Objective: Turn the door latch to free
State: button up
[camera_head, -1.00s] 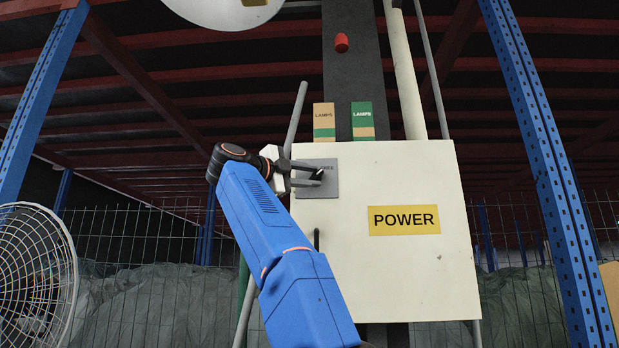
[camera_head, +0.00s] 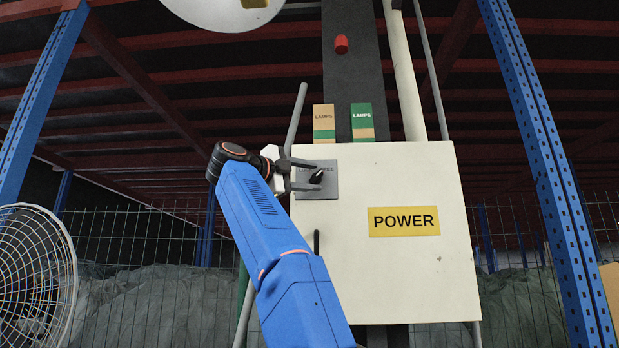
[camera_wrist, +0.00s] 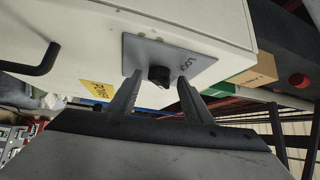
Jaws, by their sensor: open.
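The door latch is a black knob (camera_head: 317,176) on a grey plate (camera_head: 331,188) at the upper left of a cream cabinet door (camera_head: 390,275). The knob is tilted, its upper end leaning right. In the wrist view the knob (camera_wrist: 159,75) shows on its plate (camera_wrist: 190,62), beside lettering that is only partly readable. My gripper (camera_head: 303,176) is open, just left of the knob. In the wrist view its two fingers (camera_wrist: 155,92) are spread on either side of the knob, with the tips near it. I cannot tell whether they touch it.
A black door handle (camera_head: 317,242) is below the plate; a yellow POWER label (camera_head: 404,221) is right of it. Two LAMPS boxes (camera_head: 324,122) (camera_head: 362,121) stand on top. A grey pipe (camera_head: 296,115) rises behind the gripper. A caged fan (camera_head: 35,275) is far left.

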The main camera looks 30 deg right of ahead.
jog(key=v, duration=1.7)
jog(key=shift+a, duration=0.2)
